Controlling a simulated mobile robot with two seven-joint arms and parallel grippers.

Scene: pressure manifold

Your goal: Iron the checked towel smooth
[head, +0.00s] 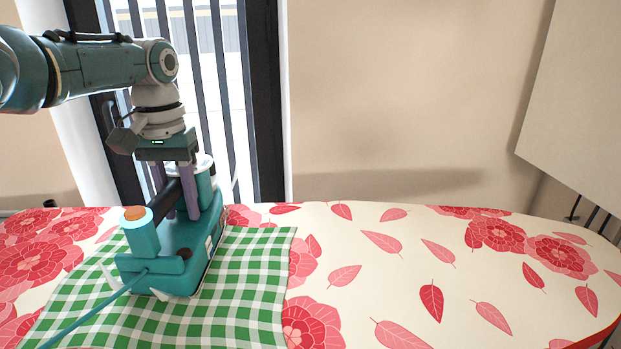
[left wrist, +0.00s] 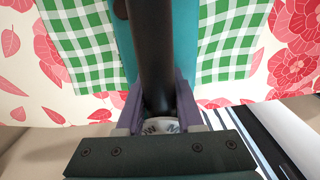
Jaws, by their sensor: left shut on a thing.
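The green-and-white checked towel (head: 255,275) lies spread on the ironing board, its near edge cut off by the bottom of the head view. It also shows in the left wrist view (left wrist: 85,45), on both sides of the iron. The teal iron (head: 178,250) stands over the towel, and its body hides part of the cloth. My left gripper (head: 184,212) comes down from above with its purple fingers shut around the iron's black handle (left wrist: 152,45). Whether the soleplate presses on the cloth is hard to tell. My right gripper is not in view.
The ironing board (head: 375,285) has a pink floral cover, bare and free to the right of the towel. A teal cord (head: 90,312) runs from the iron to the lower left. Behind are a barred window (head: 225,110) and a wall. A pale panel (head: 580,110) hangs at the right.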

